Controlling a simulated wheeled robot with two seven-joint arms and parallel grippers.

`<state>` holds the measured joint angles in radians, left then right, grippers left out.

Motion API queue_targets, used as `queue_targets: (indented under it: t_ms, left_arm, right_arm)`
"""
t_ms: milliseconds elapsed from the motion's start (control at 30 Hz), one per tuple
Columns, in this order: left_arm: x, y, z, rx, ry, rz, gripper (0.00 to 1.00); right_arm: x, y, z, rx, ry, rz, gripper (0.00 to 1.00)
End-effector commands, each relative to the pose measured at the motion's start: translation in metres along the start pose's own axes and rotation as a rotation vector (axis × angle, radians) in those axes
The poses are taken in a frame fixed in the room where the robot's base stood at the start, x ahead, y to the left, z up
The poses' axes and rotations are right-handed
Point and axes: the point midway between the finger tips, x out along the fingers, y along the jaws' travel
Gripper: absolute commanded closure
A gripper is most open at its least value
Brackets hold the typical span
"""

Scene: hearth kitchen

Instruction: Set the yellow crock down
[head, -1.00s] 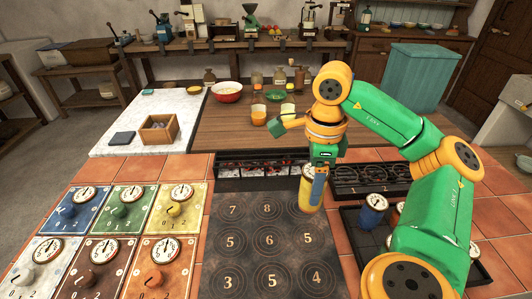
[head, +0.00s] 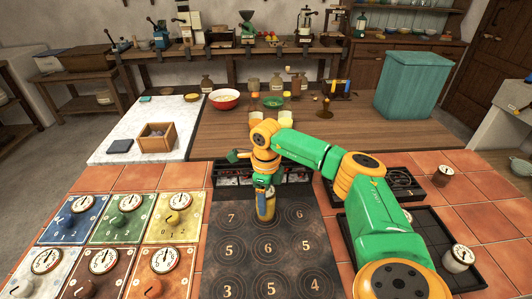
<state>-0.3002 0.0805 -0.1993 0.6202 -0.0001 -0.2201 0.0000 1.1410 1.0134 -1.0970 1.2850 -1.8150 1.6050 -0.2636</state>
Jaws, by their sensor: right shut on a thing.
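The yellow crock (head: 268,217) is upright over the dark numbered plate (head: 233,248), at its back row, where it covers the middle ring. My right gripper (head: 265,203) is shut on the crock from above, with a blue finger on its front side. Whether the crock's base touches the plate I cannot tell. The plate shows rings marked 7, 5, 6, 5, 3, 5 and 4. My left gripper is not in view.
Dials on coloured panels (head: 128,218) stand left of the plate. A dark tray (head: 424,218) with a pale crock (head: 458,258) lies right, partly behind my arm. Another crock (head: 442,175) stands on the tiles. The front rings are clear.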

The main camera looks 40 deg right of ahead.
Motion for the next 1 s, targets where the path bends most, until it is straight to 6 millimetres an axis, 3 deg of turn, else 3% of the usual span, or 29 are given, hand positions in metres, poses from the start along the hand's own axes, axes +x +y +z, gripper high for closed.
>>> queue_targets:
  t_ms: [333,367,433,833,1000]
  left_arm:
    - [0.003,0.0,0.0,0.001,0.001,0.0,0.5]
    - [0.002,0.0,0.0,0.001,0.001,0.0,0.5]
    - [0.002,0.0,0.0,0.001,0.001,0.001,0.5]
    - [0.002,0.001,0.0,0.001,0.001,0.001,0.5]
    - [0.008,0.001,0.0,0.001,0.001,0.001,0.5]
  right_arm:
    - [0.005,0.0,0.0,0.0,-0.003,0.0,1.0]
    - [0.004,0.0,0.0,0.0,-0.003,0.0,0.26]
    - [0.004,0.0,0.0,0.0,-0.002,0.0,0.07]
    - [-0.005,0.0,0.001,0.0,-0.004,0.0,0.04]
    - [-0.043,-0.001,0.002,0.0,-0.008,-0.003,0.04]
